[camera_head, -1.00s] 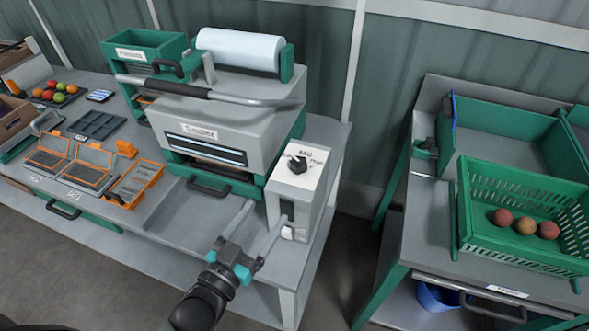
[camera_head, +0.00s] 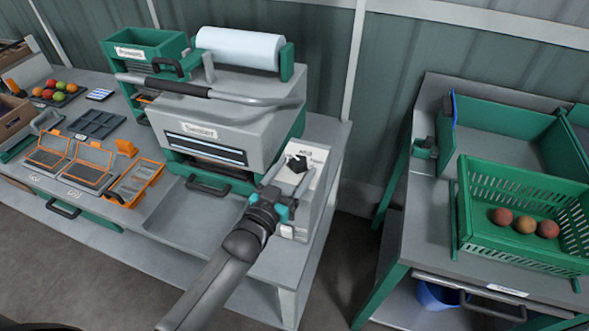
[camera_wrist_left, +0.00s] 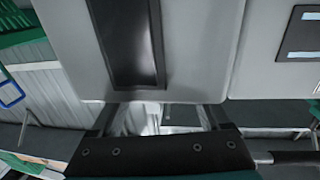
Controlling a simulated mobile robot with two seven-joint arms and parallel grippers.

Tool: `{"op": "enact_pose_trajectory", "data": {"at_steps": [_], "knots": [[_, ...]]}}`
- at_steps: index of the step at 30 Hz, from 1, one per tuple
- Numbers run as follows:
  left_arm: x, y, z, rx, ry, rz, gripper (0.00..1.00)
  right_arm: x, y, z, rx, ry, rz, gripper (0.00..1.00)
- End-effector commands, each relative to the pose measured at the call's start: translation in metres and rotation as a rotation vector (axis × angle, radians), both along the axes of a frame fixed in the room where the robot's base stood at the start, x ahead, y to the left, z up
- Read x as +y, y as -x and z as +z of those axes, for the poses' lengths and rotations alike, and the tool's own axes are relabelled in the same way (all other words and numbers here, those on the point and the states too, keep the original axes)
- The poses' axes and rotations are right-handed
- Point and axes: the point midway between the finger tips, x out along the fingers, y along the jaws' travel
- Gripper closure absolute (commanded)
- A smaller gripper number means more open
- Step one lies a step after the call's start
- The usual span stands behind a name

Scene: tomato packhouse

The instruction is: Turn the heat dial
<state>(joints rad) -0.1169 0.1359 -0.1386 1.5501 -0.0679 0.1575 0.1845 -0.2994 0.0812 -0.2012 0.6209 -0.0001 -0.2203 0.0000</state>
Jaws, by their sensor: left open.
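The heat dial (camera_head: 297,162) is a black knob on the pale sloped top of a grey control box (camera_head: 318,200), at the right end of the sealing machine. My left gripper (camera_head: 287,178) is open in the head view, its two fingers apart and pointing up at the dial from the near side. The fingers overlap the near part of the box top, and I cannot tell whether they touch the dial. In the left wrist view the finger bases (camera_wrist_left: 160,118) show below a grey box face with a black slot (camera_wrist_left: 127,40); the dial is not visible there. My right gripper is not in view.
The grey sealer (camera_head: 225,120) with a white film roll (camera_head: 240,48) and front bar stands left of the control box. Orange-framed trays (camera_head: 92,165) lie farther left. A separate table at right holds a green crate (camera_head: 520,185) with three tomatoes.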

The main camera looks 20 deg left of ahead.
Motion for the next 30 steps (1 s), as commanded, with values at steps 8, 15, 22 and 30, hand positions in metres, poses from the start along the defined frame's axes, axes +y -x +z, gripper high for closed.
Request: {"op": "enact_pose_trajectory", "data": {"at_steps": [8, 15, 22, 30], "knots": [[-0.0011, -0.0045, 0.0, 0.0, 0.0, 0.0, 0.21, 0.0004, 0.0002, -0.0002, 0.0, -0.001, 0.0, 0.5], [-0.0009, -0.0043, 0.0001, 0.0, 0.0, 0.0, 0.35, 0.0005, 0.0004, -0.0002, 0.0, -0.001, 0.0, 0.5], [-0.0008, -0.0042, 0.0001, 0.0, 0.0, 0.0, 0.61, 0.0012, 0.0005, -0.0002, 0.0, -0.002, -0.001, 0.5], [-0.0007, -0.0041, 0.0001, 0.0, 0.0, 0.0, 0.92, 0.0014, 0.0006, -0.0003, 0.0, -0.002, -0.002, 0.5]]}}
